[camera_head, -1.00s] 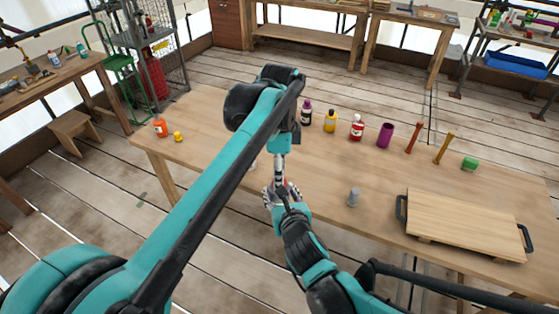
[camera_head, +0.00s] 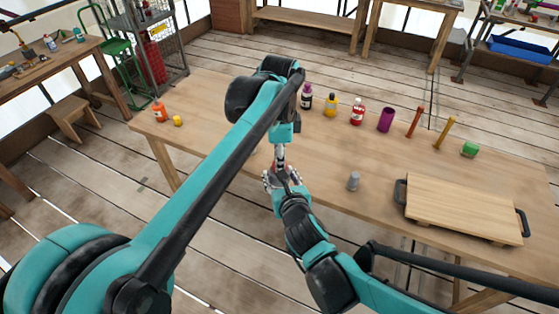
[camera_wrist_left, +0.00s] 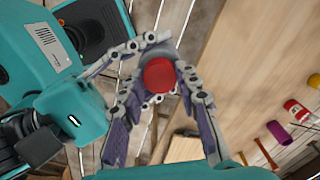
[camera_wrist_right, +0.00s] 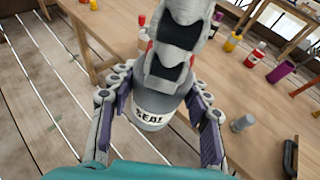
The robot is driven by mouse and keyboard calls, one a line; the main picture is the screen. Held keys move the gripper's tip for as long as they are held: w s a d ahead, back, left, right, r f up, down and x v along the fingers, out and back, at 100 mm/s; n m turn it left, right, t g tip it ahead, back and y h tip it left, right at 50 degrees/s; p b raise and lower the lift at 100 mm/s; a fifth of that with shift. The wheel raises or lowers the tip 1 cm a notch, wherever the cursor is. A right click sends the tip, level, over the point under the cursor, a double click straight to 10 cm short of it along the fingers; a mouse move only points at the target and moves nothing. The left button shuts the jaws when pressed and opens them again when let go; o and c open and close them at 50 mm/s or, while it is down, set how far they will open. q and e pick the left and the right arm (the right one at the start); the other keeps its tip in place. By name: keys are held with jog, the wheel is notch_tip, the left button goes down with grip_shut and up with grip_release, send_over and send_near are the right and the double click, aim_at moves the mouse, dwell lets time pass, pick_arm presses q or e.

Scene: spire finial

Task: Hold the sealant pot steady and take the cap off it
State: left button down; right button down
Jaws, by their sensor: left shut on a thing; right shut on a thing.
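The sealant pot (camera_wrist_right: 150,121) is grey with a white label reading "SEAL" in the right wrist view. My right gripper (camera_wrist_right: 156,112) is shut around its body. The pot's red cap (camera_wrist_left: 159,76) shows as a round disc in the left wrist view. My left gripper (camera_wrist_left: 160,72) is shut on the cap from above, its fingers around it. In the head view my left gripper (camera_head: 280,163) sits over my right gripper (camera_head: 279,182) at the table's front edge. The fingers hide most of the pot there. I cannot tell whether cap and pot still touch.
The wooden table (camera_head: 230,100) holds a grey cup-like piece (camera_head: 353,181) right of my grippers and a board with dark handles (camera_head: 465,207).

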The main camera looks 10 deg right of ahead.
pick_arm(q)
jog(key=n, duration=1.1)
jog(key=shift+n, duration=0.3)
jog(key=n, duration=0.4)
jog(key=shift+n, duration=0.4)
jog(key=n, duration=0.5)
jog(key=shift+n, duration=0.4)
jog(key=shift+r, duration=0.2)
jog(key=shift+r, duration=0.95)
